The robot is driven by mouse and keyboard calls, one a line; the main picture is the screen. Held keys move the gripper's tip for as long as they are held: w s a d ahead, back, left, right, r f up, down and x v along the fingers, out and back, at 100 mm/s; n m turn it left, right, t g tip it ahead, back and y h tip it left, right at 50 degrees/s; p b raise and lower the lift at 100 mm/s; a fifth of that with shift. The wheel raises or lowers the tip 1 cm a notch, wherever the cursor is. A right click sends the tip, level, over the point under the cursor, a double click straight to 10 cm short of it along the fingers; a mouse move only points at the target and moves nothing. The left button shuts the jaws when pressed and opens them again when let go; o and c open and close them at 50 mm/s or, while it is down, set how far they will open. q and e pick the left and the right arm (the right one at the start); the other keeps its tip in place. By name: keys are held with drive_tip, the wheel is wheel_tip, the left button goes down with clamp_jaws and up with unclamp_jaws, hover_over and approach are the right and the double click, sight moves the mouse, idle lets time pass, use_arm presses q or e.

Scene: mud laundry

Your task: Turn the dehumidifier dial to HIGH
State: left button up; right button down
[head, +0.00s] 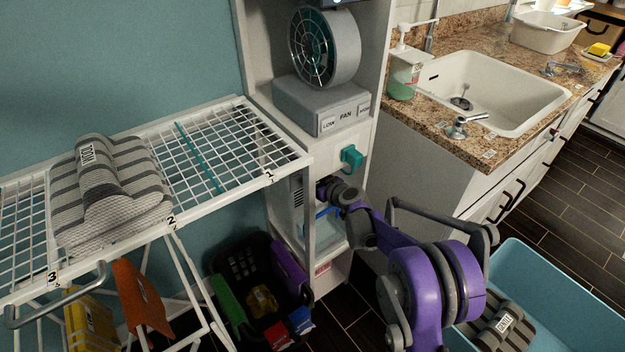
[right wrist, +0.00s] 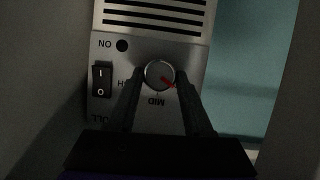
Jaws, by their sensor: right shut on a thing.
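The dehumidifier shows in the right wrist view as a metallic panel (right wrist: 170,40) with dark vent slots, seen upside down. Its round silver dial (right wrist: 157,71) has a red pointer aimed to the lower right in the picture, on the right side of the MID label. An H shows at the left, partly covered by a finger. My right gripper (right wrist: 160,79) is shut on the dial, one finger on each side. In the head view, the dehumidifier (head: 296,192) stands in the white cabinet, mostly hidden, with my right gripper (head: 323,190) at its front. My left gripper is not in view.
A rocker switch (right wrist: 102,79) sits beside the dial. A wire drying rack (head: 235,140) is close on the left, a sink counter (head: 460,140) on the right.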

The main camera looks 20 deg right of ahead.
drive_tip(key=shift+m, duration=0.3)
drive_tip(key=shift+w+d+f+m+t+y+b, duration=0.1)
drive_tip(key=shift+d+f+m+t+y+b, duration=0.35)
drive_tip(key=shift+m+y, duration=1.8)
drive_tip(key=shift+a+m+t+y+b, duration=0.15)
drive_tip(key=shift+m+y+b, duration=0.65)
drive_tip(key=shift+m, duration=2.95)
drive_tip(key=shift+w+d+f+m+t+y+b, duration=0.1)
drive_tip(key=shift+d+f+m+t+y+b, duration=0.35)
drive_tip(key=shift+m+y, duration=1.8)
drive_tip(key=shift+a+r+m+h, duration=0.25)
drive_tip(key=shift+r+m+h, duration=0.05)
drive_tip(key=shift+m+h, duration=0.6)
